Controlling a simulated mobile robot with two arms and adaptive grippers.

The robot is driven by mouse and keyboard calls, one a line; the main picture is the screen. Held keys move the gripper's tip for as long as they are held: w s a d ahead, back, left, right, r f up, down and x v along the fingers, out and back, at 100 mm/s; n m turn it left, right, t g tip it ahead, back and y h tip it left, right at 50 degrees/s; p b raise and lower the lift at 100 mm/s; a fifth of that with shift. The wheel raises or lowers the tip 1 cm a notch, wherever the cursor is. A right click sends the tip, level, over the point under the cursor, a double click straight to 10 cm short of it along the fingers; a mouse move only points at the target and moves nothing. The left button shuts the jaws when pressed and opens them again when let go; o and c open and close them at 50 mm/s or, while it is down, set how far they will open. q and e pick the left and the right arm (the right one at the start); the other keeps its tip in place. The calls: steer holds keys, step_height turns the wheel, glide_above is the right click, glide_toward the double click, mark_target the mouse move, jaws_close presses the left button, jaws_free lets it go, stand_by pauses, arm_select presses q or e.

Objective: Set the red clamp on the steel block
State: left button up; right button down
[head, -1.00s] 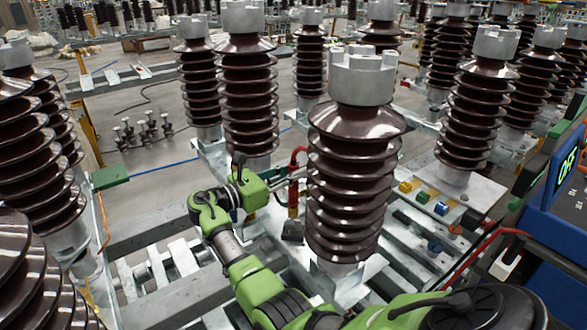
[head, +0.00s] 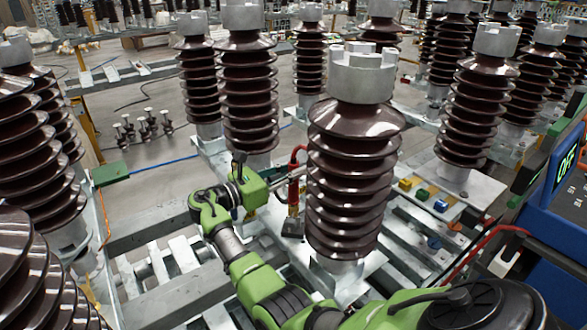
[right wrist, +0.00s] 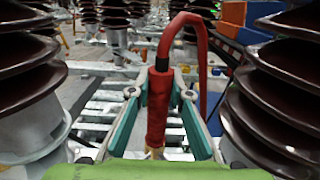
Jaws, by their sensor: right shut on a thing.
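The red clamp (head: 293,190) is upright between two brown ribbed insulators in the head view, a red cable looping from its top. My right gripper (head: 284,178) is shut on it, coming from the left. In the right wrist view the clamp (right wrist: 158,105) stands between the teal fingers of my right gripper (right wrist: 157,92), its brass-coloured tip low and partly hidden. A small dark grey block (head: 292,228), which may be the steel block, is just under the clamp in the head view; I cannot tell whether they touch. My left gripper is not in view.
A large insulator (head: 352,190) stands close right of the clamp, and another (head: 247,90) behind it. Steel rails (head: 175,258) lie below. A plate with coloured blocks (head: 440,206) and a blue box with a display (head: 562,190) are at right.

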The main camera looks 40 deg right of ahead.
mark_target(290, 185)
steer(key=shift+r+p, duration=0.2)
steer(key=shift+p, duration=0.55)
stand_by(1.1)
steer(key=shift+f+b, duration=1.25)
steer(key=shift+f, duration=0.95)
steer(key=c, duration=1.8)
jaws_free()
steer(key=shift+s+a+f, duration=0.1)
steer(key=shift+f, duration=0.05)
steer(key=a, duration=0.4)
steer(key=w+a, duration=0.1)
steer(key=a, duration=0.7)
steer(key=shift+w+r, duration=0.2)
